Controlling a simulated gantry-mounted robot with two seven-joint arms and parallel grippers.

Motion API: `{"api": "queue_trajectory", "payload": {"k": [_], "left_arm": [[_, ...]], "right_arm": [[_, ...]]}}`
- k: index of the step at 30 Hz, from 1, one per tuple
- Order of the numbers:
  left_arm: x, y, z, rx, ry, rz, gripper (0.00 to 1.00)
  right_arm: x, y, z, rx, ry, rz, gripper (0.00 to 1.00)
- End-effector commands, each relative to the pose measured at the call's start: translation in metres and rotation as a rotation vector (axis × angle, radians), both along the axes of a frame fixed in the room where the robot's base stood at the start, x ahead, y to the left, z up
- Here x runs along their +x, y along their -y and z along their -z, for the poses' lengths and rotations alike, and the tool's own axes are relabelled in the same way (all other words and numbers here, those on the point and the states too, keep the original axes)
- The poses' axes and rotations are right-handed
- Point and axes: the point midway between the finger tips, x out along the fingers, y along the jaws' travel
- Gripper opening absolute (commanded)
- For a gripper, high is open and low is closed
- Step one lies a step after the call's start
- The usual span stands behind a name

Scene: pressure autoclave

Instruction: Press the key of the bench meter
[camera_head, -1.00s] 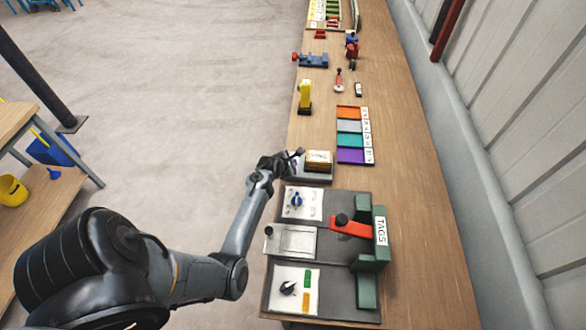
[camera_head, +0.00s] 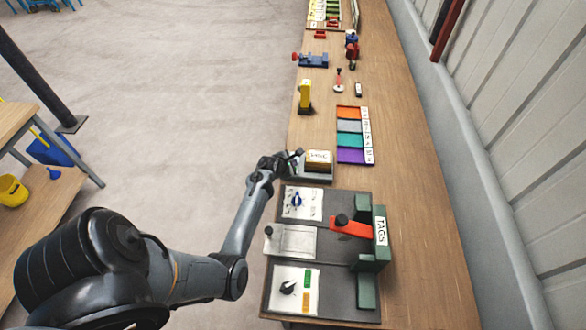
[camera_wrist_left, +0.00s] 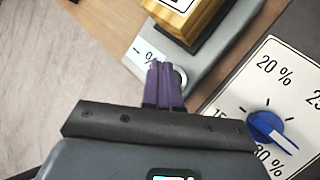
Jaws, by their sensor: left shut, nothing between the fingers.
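The bench meter (camera_head: 316,179) is a low grey base with a yellow-brown block (camera_head: 319,160) on it, beside the control panel on the bench. In the left wrist view, its grey top (camera_wrist_left: 205,73) bears a pale display with a "%" sign (camera_wrist_left: 149,57) and a round, pale-rimmed key (camera_wrist_left: 180,76). My left gripper (camera_head: 298,154) is at the meter's left side. Its purple fingers (camera_wrist_left: 164,66) are shut and empty, with their tips between the display and the key. They partly hide the key; contact cannot be told. My right gripper is not in view.
The panel (camera_head: 340,250) has a blue dial (camera_head: 297,200), a red lever (camera_head: 350,229) and a black knob (camera_head: 287,287). Coloured trays (camera_head: 350,127) lie beyond the meter. The bench's right side is clear.

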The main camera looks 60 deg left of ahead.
Motion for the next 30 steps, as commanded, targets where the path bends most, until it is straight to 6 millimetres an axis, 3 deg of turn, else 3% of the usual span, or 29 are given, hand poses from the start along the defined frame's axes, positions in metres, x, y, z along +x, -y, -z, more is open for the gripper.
{"api": "queue_trajectory", "payload": {"k": [30], "left_arm": [[0.0, 0.0001, 0.0096, 0.0, 0.0, 0.0, 0.0]], "right_arm": [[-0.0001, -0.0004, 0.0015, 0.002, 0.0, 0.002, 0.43]]}}
